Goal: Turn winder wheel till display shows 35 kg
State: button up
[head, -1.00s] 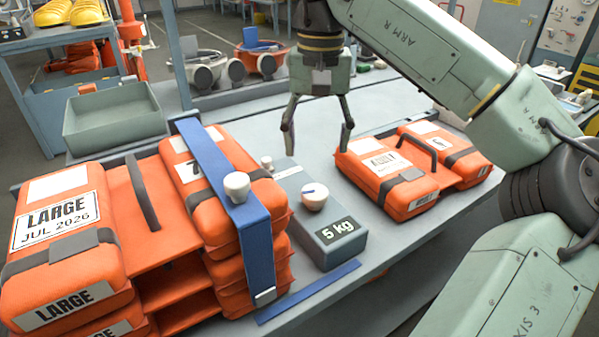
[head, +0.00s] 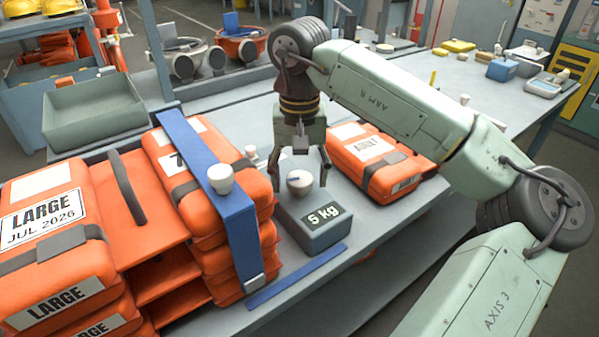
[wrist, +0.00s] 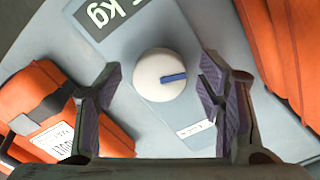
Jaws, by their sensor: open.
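The winder (head: 313,230) is a grey box on the bench, with a blue strap end lying in front of it. Its display (head: 323,216) reads 5 kg. The white winder wheel (head: 300,182) on its top has a blue mark, also clear on the wheel in the wrist view (wrist: 160,76). My gripper (head: 298,180) is open above the box, with its fingertips on either side of the wheel in the head view.
An orange ADULT pack (head: 372,165) lies on the right. A green-grey tray (head: 95,120) is behind the stack.

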jog(key=shift+c, duration=0.3)
jog(key=c, duration=1.1)
